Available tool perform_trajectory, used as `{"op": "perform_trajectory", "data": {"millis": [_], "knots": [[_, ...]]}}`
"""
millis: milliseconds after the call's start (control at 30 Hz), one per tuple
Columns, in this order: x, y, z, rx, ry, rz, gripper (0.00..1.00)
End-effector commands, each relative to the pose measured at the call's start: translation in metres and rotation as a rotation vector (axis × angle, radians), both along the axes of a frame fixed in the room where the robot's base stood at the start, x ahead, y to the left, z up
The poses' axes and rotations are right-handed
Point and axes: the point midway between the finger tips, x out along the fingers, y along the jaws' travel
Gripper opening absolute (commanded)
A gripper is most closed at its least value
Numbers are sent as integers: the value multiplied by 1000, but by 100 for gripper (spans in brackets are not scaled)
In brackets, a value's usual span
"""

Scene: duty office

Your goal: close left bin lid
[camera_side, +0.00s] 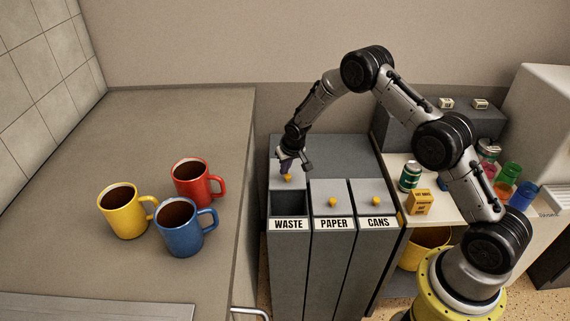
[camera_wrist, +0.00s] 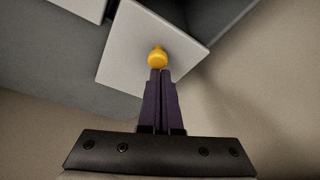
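The left bin, labelled WASTE (camera_side: 289,224), is open at its front, with a dark opening (camera_side: 289,202) behind the label. Its grey lid (camera_side: 298,184) sits back behind this opening and carries a yellow knob (camera_side: 287,178). My gripper (camera_side: 286,170) is at the knob, on its far side. In the wrist view the grey lid (camera_wrist: 125,55) and yellow knob (camera_wrist: 157,56) are just beyond my purple fingertips (camera_wrist: 160,72). The fingers are together, with the knob in front of the tips rather than between them. Whether they touch it is hard to tell.
The PAPER lid (camera_side: 331,192) and CANS lid (camera_side: 375,191) are shut. Yellow, red and blue mugs stand on the counter (camera_side: 90,150) at left.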

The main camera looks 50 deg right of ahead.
Motion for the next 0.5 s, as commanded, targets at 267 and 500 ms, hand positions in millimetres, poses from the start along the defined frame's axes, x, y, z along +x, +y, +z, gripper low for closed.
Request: {"op": "perform_trajectory", "data": {"millis": [267,500], "knots": [[-40,40,0,0,3,6,0],[-64,64,0,3,3,5,0]]}}
